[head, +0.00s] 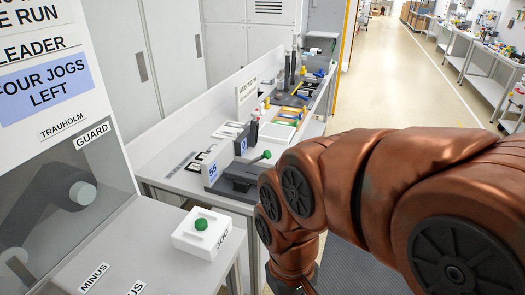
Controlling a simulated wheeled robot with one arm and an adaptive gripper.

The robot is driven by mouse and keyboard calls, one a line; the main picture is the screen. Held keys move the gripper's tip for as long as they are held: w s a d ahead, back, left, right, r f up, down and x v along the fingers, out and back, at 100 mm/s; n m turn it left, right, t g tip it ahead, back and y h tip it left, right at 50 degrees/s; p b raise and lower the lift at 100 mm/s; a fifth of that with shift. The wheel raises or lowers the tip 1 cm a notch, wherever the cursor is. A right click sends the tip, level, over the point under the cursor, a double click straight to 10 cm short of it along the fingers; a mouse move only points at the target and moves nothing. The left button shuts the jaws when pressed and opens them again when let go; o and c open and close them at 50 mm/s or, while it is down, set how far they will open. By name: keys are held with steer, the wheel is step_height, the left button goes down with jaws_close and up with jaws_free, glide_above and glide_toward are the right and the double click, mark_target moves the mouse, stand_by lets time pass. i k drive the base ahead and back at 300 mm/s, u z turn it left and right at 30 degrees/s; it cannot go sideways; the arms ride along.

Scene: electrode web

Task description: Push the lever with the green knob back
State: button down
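A green ball knob (267,154) sits at the end of a short lever on a dark grey device (240,177), on the grey bench in the middle of the head view. The lever leans to the right, and a panel marked "55" stands at the left of the device. My copper-coloured arm fills the right side and passes close in front of the device's right side in the picture. The fingers of my gripper do not show; the arm's far end runs down past the bottom edge.
A white box marked "JOG" (202,237) with a green button (201,224) stands on the nearer table, beside a guarded machine (65,200) at left. Tools and parts crowd the bench (190,187) behind. The floor aisle (388,80) at the back is clear.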

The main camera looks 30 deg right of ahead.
mark_target(267, 155)
steer(key=u, duration=0.55)
steer(key=k, duration=1.3)
steer(key=z, duration=0.1)
steer(key=i, duration=0.55)
steer(key=z, duration=0.55)
steer(key=i, duration=1)
steer(key=u, duration=0.45)
